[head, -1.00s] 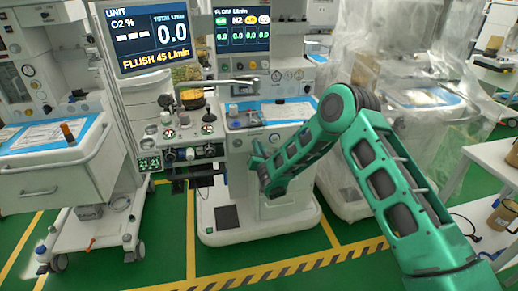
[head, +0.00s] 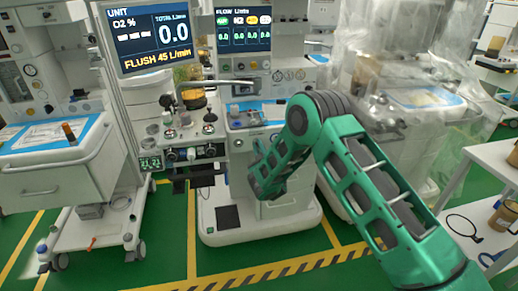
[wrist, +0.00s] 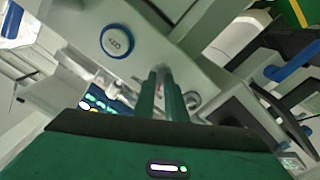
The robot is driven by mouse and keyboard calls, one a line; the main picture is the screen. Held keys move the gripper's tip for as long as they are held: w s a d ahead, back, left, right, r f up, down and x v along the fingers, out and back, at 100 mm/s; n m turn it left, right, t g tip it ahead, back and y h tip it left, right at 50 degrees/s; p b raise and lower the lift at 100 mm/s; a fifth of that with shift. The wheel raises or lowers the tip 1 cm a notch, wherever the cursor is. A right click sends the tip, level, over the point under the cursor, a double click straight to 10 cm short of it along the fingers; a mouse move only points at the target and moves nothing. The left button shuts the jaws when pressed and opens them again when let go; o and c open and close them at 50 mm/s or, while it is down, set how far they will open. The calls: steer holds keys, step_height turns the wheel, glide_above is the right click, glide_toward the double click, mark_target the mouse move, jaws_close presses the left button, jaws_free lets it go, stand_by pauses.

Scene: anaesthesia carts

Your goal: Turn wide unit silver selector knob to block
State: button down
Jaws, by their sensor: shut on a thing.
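The wide unit (head: 215,225) is the white cart in the middle of the head view, with two lit screens above it. My gripper (head: 256,152) is at the upper front of this cart, right of its knob panel. In the wrist view the two green fingers of my gripper (wrist: 161,82) are close together against a pale grey panel. They are shut on a small grey part, which looks like the silver selector knob (wrist: 161,71). The fingers hide most of it, and its pointer and position labels cannot be read.
A round blue-rimmed badge (wrist: 117,41) is on the panel beside my fingers. A row of knobs and gauges (head: 185,135) is left of my gripper in the head view. A plastic-covered machine (head: 405,110) stands to the right. A drawer cart (head: 55,165) stands at the left.

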steer(key=shift+f+n, duration=0.2)
steer(key=shift+n, duration=0.9)
steer(key=c, duration=1.8)
jaws_free()
steer(key=shift+s, duration=0.1)
